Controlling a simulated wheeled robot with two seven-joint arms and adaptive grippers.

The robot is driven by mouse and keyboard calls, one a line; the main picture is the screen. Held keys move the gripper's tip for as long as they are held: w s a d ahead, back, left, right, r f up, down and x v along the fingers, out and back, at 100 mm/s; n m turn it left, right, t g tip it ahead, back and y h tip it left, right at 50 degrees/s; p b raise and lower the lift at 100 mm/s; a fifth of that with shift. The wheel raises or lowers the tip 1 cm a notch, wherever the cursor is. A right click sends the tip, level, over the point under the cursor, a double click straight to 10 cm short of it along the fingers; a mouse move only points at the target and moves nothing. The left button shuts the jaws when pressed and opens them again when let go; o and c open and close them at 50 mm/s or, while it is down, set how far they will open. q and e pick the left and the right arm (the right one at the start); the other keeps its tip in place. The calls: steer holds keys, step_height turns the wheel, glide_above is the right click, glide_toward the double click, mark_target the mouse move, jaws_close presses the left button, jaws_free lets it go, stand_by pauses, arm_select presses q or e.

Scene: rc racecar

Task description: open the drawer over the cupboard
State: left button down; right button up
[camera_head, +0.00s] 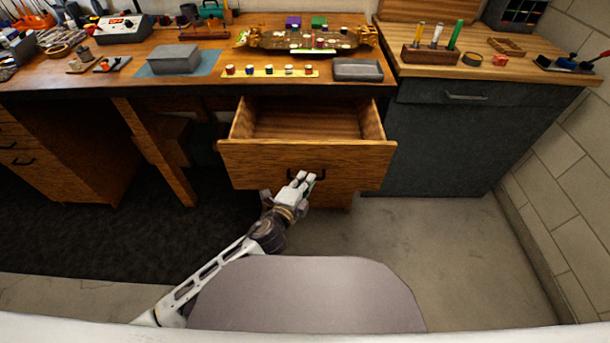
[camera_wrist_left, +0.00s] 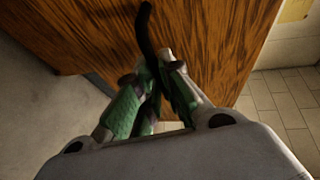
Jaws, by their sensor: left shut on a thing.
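The wooden drawer (camera_head: 255,165) stands pulled out from under the workbench, and its empty inside shows from above. A dark bar handle (camera_head: 318,175) sits on its front. My left gripper (camera_head: 305,181) is at the handle, shut on it. In the left wrist view, the green-padded fingers of my left gripper (camera_wrist_left: 160,80) close around the black handle (camera_wrist_left: 146,30), in front of the wood-grained drawer front (camera_wrist_left: 215,40). The fingers hide part of the handle. The cupboard below the drawer is mostly hidden behind the drawer front. My right gripper is not in view.
A dark grey cabinet (camera_head: 440,150) with its own closed drawer stands to the right. Bare floor (camera_head: 440,260) lies at the front right.

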arm_select(q)
steer(key=shift+s, duration=0.1)
stand_by(0.3)
steer(key=c, duration=1.6)
jaws_free()
steer(key=shift+o, duration=0.2)
